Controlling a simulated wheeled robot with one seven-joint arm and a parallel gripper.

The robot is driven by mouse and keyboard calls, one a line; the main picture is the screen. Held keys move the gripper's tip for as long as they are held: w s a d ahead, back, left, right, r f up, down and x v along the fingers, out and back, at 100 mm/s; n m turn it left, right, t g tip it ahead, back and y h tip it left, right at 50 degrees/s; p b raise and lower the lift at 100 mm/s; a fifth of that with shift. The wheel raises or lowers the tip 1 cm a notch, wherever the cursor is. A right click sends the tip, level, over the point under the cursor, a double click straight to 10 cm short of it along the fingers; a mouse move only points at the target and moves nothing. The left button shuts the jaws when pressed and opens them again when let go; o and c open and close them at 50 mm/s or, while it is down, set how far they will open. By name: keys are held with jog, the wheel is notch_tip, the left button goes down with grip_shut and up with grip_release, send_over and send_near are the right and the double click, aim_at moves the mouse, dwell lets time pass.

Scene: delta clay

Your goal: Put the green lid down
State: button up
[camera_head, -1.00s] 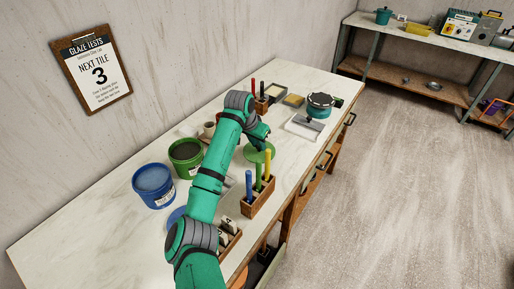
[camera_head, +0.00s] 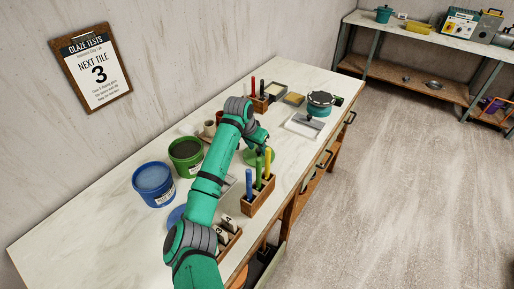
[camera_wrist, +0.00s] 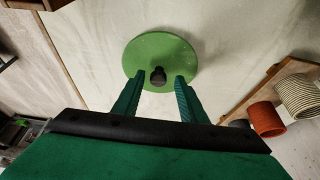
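The green lid (camera_head: 251,158) is over the bench top, to the right of the open green bucket (camera_head: 186,156), and appears to lie flat on it. My arm covers part of it in the head view. In the wrist view the round lid (camera_wrist: 160,50) shows with its dark knob (camera_wrist: 157,77) facing my gripper (camera_wrist: 159,78). The two fingers stand apart on either side of the knob, with a visible gap on each side. My gripper is open.
A brush holder (camera_head: 258,200) with blue, green and yellow handles stands close in front of the lid. A blue bucket (camera_head: 154,186) and a blue lid (camera_head: 177,217) are to the left. A framed tray (camera_head: 303,125) and a teal pot (camera_head: 320,105) stand farther right.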

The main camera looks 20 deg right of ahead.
jog(key=v, duration=1.2)
jog(key=shift+s+r, duration=0.1)
jog(key=shift+a, duration=0.1)
